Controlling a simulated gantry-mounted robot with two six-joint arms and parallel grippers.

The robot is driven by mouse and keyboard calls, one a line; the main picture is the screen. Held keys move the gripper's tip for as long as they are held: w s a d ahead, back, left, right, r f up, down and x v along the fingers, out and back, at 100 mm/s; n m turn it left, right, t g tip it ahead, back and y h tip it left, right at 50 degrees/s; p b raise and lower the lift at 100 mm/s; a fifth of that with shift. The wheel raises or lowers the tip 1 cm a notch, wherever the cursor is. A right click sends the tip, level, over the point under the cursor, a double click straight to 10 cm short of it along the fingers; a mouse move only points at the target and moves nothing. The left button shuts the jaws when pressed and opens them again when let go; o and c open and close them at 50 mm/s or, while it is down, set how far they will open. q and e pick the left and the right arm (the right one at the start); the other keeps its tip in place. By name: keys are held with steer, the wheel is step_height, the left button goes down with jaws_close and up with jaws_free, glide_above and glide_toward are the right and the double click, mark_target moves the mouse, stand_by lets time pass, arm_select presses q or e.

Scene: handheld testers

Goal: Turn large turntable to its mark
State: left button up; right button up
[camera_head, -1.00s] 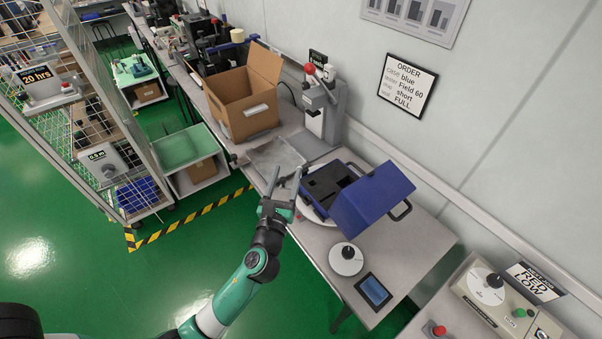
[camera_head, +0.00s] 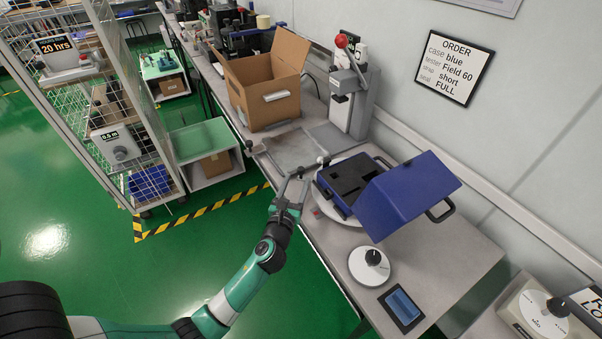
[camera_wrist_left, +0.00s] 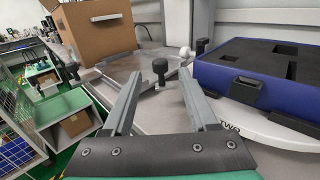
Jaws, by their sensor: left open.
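The large turntable (camera_head: 334,211) is a white disc on the bench, mostly hidden under an open blue case (camera_head: 412,195) with a dark foam insert. In the left wrist view its pale rim (camera_wrist_left: 275,132) carries partly visible lettering below the case (camera_wrist_left: 217,82). My left gripper (camera_head: 293,181) is open and empty, at the bench's front edge, left of the disc. I cannot tell any contact. My right gripper is not in view.
A smaller white dial with a black knob (camera_head: 374,262) and a tablet (camera_head: 402,305) lie nearer on the bench. A press with a red-ball lever (camera_head: 352,95) and a cardboard box (camera_head: 265,95) stand behind. A wire cage (camera_head: 85,100) stands left.

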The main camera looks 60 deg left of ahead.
mark_target(300, 173)
arm_select(q)
steer(key=b+x, duration=0.1)
steer(key=x, duration=0.4)
steer(key=shift+w+a, duration=0.25)
steer(key=shift+w, duration=0.05)
jaws_close()
stand_by(1.0)
